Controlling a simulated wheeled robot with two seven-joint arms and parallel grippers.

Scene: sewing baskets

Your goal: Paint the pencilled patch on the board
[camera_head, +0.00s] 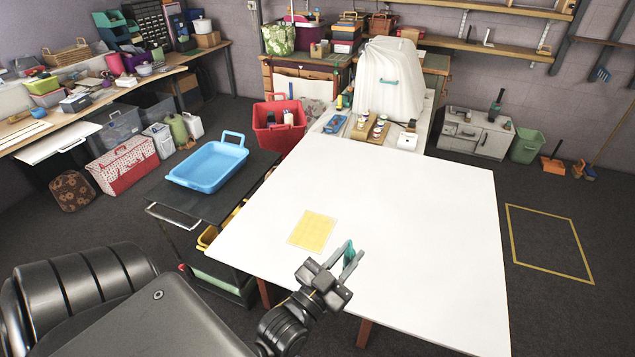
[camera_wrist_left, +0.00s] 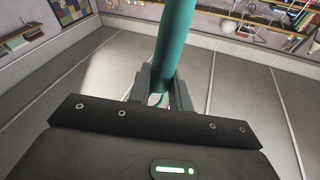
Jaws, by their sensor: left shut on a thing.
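A large white board (camera_head: 400,220) lies flat on a table in front of me. A yellow patch (camera_head: 313,231) inside a thin outline is on its left part. My left gripper (camera_head: 345,258) is just right of and nearer than the patch, over the board. It is shut on a teal handle (camera_head: 349,254), which also shows between the fingers in the left wrist view (camera_wrist_left: 174,45). The handle's far end is out of sight, so I cannot tell whether it touches the board. My right gripper is not in view.
A blue tray (camera_head: 208,166) sits on a dark cart (camera_head: 190,205) left of the board. Pots on a wooden block (camera_head: 372,130) and a white draped object (camera_head: 390,75) stand behind the board. A red basket (camera_head: 279,125) is at the back left. The board's right side is clear.

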